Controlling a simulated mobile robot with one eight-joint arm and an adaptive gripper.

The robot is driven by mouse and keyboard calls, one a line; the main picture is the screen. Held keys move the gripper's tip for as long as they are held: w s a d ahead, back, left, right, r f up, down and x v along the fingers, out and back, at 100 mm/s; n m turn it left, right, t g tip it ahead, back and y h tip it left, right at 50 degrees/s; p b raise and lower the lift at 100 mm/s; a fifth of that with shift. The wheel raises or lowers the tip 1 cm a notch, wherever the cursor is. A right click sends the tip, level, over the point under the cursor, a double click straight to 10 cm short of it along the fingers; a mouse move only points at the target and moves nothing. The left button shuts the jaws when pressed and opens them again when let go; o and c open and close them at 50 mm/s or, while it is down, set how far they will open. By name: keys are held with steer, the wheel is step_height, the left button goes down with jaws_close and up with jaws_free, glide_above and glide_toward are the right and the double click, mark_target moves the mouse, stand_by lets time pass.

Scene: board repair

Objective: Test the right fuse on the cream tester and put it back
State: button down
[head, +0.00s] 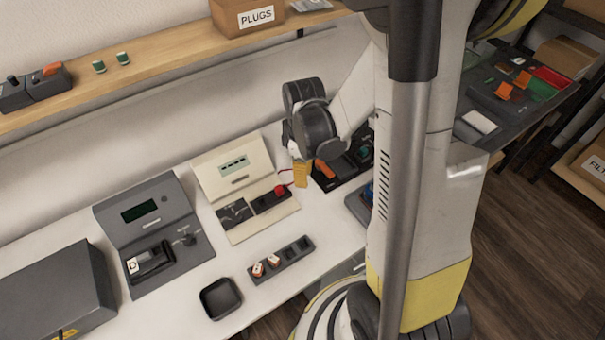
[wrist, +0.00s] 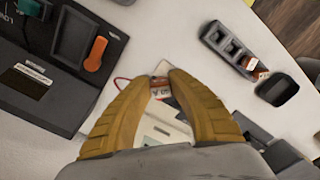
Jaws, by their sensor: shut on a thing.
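My gripper (head: 300,180) is above the right edge of the cream tester (head: 212,178). In the wrist view my gripper's yellow fingers (wrist: 160,82) are shut on a small red-and-white fuse (wrist: 160,91), clear of any socket as far as I can see. The head view hides this fuse behind the fingers. The tester has a small green display, too small to read, dark panels and a red part (head: 280,190) with a red wire. The dark fuse holder (head: 282,262) has two white-and-orange fuses at its left end and empty slots at its right.
A dark board with an orange lever (wrist: 95,55) lies close beside my gripper. A grey tester-like device (head: 150,230) stands left of the cream one. Bare white bench lies between them.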

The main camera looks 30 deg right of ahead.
steer(key=s+a, duration=1.1)
steer(key=shift+s+a, duration=0.25)
steer(key=shift+s, duration=0.15)
stand_by(0.6)
steer(key=shift+f+b, duration=0.15)
steer(key=shift+b, duration=0.2)
steer(key=shift+f+b, duration=3.6)
steer(key=shift+f+b, duration=1.45)
steer(key=shift+f, duration=0.15)
stand_by(0.3)
